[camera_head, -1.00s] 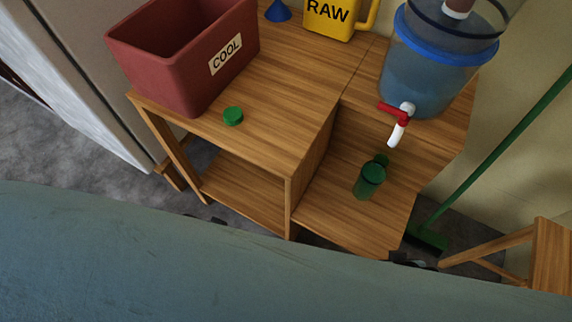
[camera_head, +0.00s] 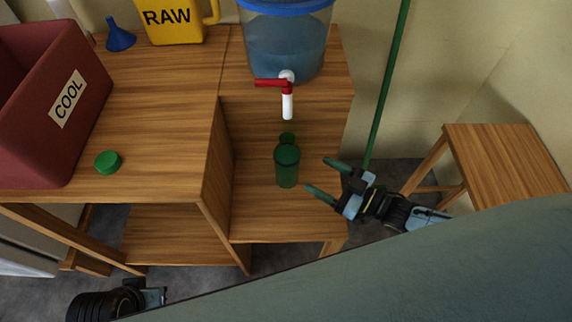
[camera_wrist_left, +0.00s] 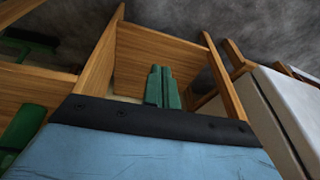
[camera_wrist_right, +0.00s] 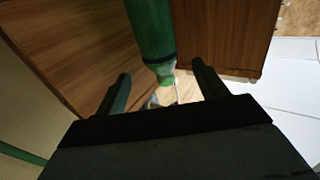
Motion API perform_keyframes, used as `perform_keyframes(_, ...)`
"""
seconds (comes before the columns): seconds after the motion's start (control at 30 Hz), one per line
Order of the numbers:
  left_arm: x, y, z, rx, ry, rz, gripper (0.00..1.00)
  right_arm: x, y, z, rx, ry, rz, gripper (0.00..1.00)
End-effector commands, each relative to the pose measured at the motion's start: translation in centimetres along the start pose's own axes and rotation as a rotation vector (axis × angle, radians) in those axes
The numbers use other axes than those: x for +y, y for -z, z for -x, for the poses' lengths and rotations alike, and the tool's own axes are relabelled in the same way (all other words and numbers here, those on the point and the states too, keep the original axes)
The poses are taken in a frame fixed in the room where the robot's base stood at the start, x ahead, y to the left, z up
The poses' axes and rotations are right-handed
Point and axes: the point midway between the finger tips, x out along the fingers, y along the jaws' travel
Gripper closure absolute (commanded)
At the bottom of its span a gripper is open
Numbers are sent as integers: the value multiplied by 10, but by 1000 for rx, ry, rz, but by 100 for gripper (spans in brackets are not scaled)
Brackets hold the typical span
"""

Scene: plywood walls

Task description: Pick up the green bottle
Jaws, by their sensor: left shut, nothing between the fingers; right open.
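The green bottle (camera_head: 287,166) stands upright on the lower wooden shelf, below the dispenser's tap. My right gripper (camera_head: 321,177) is open, just right of the bottle and apart from it, fingers pointing toward it. In the right wrist view the bottle (camera_wrist_right: 152,30) shows beyond the open fingers (camera_wrist_right: 160,72), roughly between them. My left gripper (camera_wrist_left: 161,72) is shut and empty in the left wrist view, in front of a wooden frame. In the head view only part of my left arm shows at the bottom left; its fingers are hidden.
The water dispenser (camera_head: 285,45) with red-and-white tap (camera_head: 287,100) stands behind the bottle. A green cap (camera_head: 108,162) and the red COOL bin (camera_head: 95,110) are on the higher top (camera_head: 165,130) at left. A green broom handle (camera_head: 385,90) and wooden stool (camera_head: 505,160) stand at right.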

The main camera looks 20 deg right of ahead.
Motion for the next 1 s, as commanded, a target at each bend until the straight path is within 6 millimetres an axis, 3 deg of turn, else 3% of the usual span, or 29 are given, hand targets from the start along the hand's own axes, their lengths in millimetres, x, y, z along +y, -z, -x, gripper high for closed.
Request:
perform_keyframes(0.3, 9, 6, 35, 27, -18, 9, 100, -1, 0, -60, 7, 2, 0, 29)
perform_keyframes(0.7, 14, 10, 63, 64, -32, 16, 100, 1, 0, -93, 6, 1, 1, 29)
perform_keyframes(1.0, 23, 64, 64, 341, -48, 5, 100, 3, 0, -120, 4, 0, 0, 29)
